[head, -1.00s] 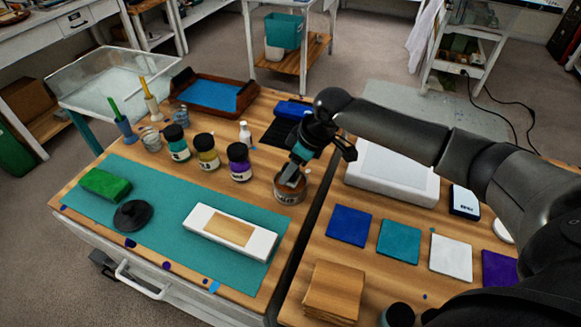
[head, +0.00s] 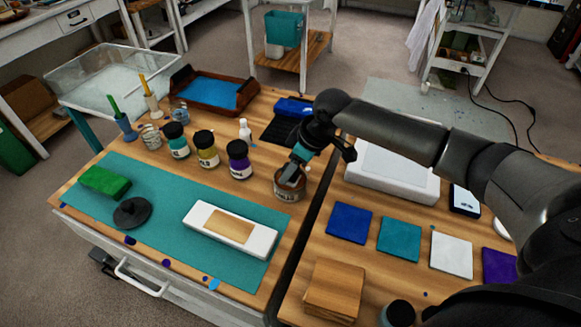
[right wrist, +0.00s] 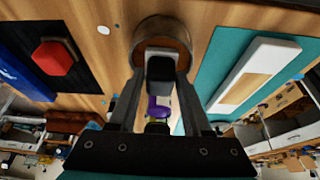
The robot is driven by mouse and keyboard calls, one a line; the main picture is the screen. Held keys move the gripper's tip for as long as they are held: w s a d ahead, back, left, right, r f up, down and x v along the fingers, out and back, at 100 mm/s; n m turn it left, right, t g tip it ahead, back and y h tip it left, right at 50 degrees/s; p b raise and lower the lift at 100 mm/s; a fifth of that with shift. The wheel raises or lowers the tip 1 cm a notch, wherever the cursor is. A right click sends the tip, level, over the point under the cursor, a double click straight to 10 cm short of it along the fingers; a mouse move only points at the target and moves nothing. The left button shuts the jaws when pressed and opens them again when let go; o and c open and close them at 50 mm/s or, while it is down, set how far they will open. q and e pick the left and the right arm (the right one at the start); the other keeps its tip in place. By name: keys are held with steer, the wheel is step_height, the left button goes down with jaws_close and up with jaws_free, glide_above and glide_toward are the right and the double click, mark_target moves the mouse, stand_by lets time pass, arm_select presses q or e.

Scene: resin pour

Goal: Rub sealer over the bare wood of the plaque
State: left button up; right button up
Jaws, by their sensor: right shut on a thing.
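The plaque (head: 206,215) is a white slab with a bare wood rectangle (head: 229,229) in its middle. It lies on a teal mat (head: 165,212) and also shows in the right wrist view (right wrist: 229,83). My right gripper (head: 301,156) points down over an open tin (head: 289,190) to the right of the plaque. It is shut on a dark grey pad (right wrist: 160,68). The pad's lower end is at the tin's mouth; how deep it reaches inside is hidden. The tin shows round beyond the pad in the right wrist view (right wrist: 178,29). My left gripper is out of view.
A green block (head: 104,181) and a black round-knobbed disc (head: 132,212) lie on the mat, left of the plaque. Several paint jars (head: 207,149) stand behind it. Coloured tiles (head: 349,223) and a wood stack (head: 334,288) lie on the right table. The mat around the plaque is clear.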

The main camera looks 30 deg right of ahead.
steer(key=shift+s+f+p, duration=0.1)
steer(key=shift+s+p, duration=0.05)
steer(key=shift+p, duration=0.4)
stand_by(1.7)
step_height(320, 180, up, 7)
steer(key=p, duration=0.8)
steer(key=shift+a, duration=0.1)
stand_by(0.7)
